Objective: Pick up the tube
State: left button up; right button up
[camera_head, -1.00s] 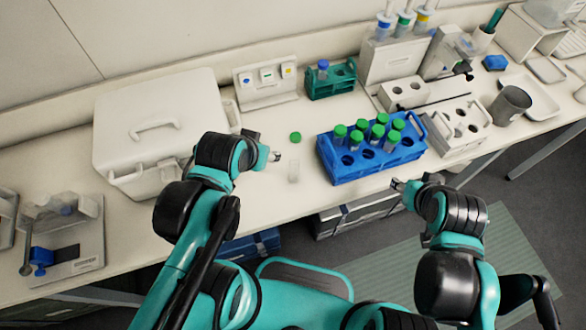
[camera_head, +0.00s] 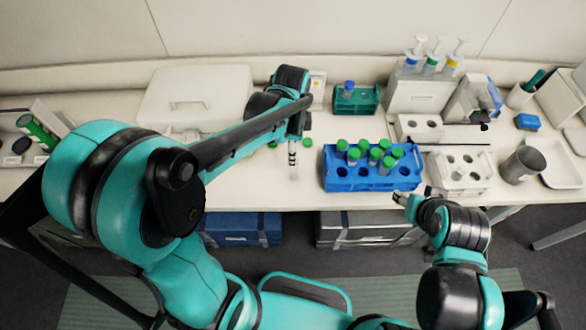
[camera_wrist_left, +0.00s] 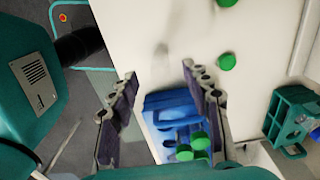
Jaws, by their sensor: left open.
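A clear, uncapped tube (camera_head: 294,172) shows on the bench left of the blue rack (camera_head: 340,184). Several green-capped tubes (camera_head: 376,154) stand in that rack. My left gripper (camera_head: 292,154) points down just behind the clear tube; contact cannot be told. In the left wrist view my left gripper (camera_wrist_left: 160,72) is open, its two fingers apart, with only a faint, blurred shape between them. The blue rack (camera_wrist_left: 152,103) shows beyond the fingers there. My right gripper (camera_head: 399,197) is low in front of the rack's right end; its jaws are too small to read.
Two green caps lie on the bench, one left (camera_head: 273,144) and one right (camera_head: 307,143) of my left gripper. A teal rack (camera_head: 366,105) with a blue-capped tube stands behind. A white rack (camera_head: 468,184) and grey cup (camera_head: 523,165) are right. A white case (camera_head: 190,78) stands left.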

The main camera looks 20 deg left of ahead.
pick_arm(q)
jog(key=f, duration=0.1)
jog(key=f+b, duration=0.1)
jog(key=f, duration=0.3)
jog(key=shift+d+b, duration=0.25)
jog(key=shift+b, duration=0.1)
jog(key=shift+f, duration=0.4)
jog(key=c, duration=0.9)
